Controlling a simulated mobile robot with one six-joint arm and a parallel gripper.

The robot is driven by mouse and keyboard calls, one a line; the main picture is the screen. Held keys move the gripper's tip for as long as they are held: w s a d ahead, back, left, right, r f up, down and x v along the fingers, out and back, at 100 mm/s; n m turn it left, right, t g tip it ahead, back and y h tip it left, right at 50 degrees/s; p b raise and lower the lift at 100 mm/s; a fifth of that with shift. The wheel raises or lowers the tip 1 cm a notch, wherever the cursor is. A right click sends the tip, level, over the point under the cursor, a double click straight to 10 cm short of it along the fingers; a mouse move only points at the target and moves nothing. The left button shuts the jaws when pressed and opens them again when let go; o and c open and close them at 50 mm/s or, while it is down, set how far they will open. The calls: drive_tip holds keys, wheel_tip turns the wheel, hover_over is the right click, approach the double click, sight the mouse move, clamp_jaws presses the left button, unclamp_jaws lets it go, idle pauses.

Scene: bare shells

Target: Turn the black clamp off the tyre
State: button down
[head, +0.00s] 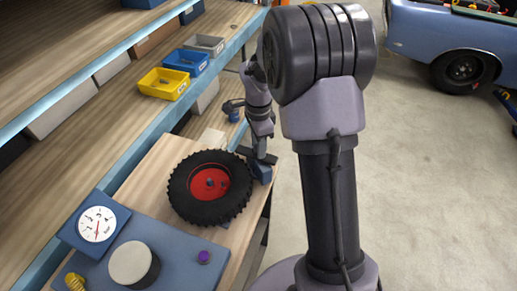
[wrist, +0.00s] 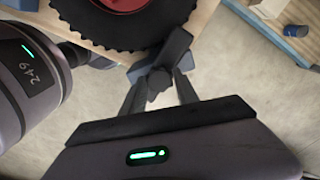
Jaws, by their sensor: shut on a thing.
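The black tyre (head: 180,197) with a red hub (head: 207,182) lies flat on the wooden bench; its treaded edge (wrist: 130,38) shows at the top of the wrist view. The dark clamp (head: 246,153) is at the tyre's right side by the bench edge, beside a blue-grey block (head: 263,172). My gripper (head: 261,153) comes down on it from above. In the wrist view my gripper (wrist: 160,78) has its two fingers closed around a dark part of the clamp (wrist: 156,88). Whether the clamp's bar still overlaps the tyre is hard to tell.
A blue panel with a white dial (head: 97,224), a grey round knob (head: 133,264) and a purple button (head: 203,257) lies in front of the tyre. Yellow (head: 164,84), blue and grey bins stand on the shelf behind. Open floor (head: 420,200) lies right of the bench.

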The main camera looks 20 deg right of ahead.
drive_tip(key=m+b, duration=0.2)
drive_tip(key=m, duration=0.2)
drive_tip(key=shift+f+b, duration=0.1)
drive_tip(key=shift+b, duration=0.2)
drive_tip(key=shift+m+b, duration=0.85)
drive_tip(key=shift+m, duration=1.25)
drive_tip(key=c, duration=0.9)
unclamp_jaws()
drive_tip(key=shift+c, duration=0.2)
wheel_tip(320, 180, up, 18)
drive_tip(key=p, duration=0.4)
drive_tip(key=shift+f+p, duration=0.2)
drive_tip(key=shift+p, duration=0.2)
